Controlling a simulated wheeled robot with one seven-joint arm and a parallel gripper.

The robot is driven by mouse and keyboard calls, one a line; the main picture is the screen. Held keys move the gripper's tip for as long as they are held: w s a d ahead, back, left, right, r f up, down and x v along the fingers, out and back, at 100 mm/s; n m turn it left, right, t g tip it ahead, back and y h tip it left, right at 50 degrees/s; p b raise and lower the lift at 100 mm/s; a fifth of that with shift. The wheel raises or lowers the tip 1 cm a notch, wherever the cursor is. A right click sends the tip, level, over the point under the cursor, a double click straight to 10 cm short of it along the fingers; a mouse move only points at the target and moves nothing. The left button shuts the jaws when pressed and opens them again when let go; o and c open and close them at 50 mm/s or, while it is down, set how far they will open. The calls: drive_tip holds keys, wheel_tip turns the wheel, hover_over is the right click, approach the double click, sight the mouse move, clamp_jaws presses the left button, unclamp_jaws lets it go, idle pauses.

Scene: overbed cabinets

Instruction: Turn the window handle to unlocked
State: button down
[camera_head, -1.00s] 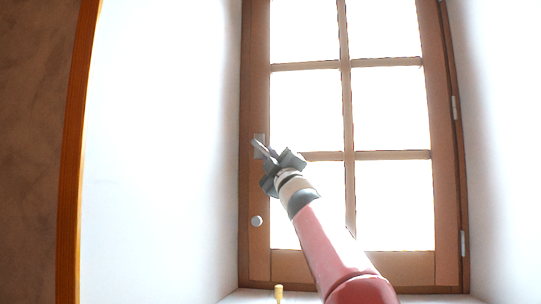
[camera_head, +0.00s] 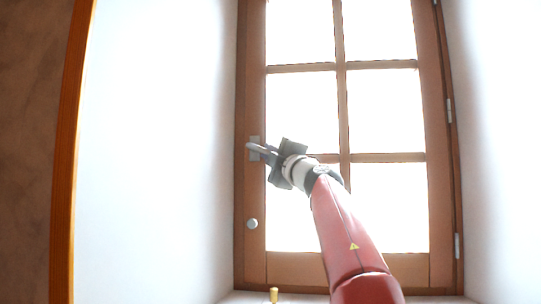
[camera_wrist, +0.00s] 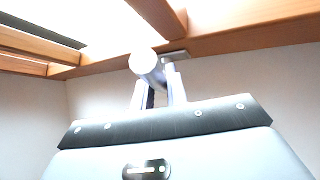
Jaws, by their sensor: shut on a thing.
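The window handle (camera_head: 250,146) is grey and sits on the left stile of the brown wooden window (camera_head: 280,266). My gripper (camera_head: 266,151) reaches it from the right, with its fingers closed around the lever. In the wrist view, the handle's pale round end (camera_wrist: 144,62) shows between and just beyond the two fingers of my gripper (camera_wrist: 159,88). Its mounting plate (camera_wrist: 173,57) lies against the wooden frame. The fingers and lever blend together in the head view, so the lever's exact angle is hard to tell. The window sash looks closed.
A round grey knob (camera_head: 252,224) is lower on the same stile. A small yellow-topped object (camera_head: 273,295) stands on the sill below. White recess walls flank the window on both sides. Hinges (camera_head: 449,110) are on the right edge.

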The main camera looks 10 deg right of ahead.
drive_tip(key=shift+a, duration=0.1)
drive_tip(key=c, duration=1.4)
unclamp_jaws()
drive_tip(key=b+v, duration=0.4)
drive_tip(key=v, duration=0.3)
drive_tip(key=shift+s+f, duration=0.15)
drive_tip(key=shift+s, duration=0.2)
drive_tip(key=shift+c, duration=0.5)
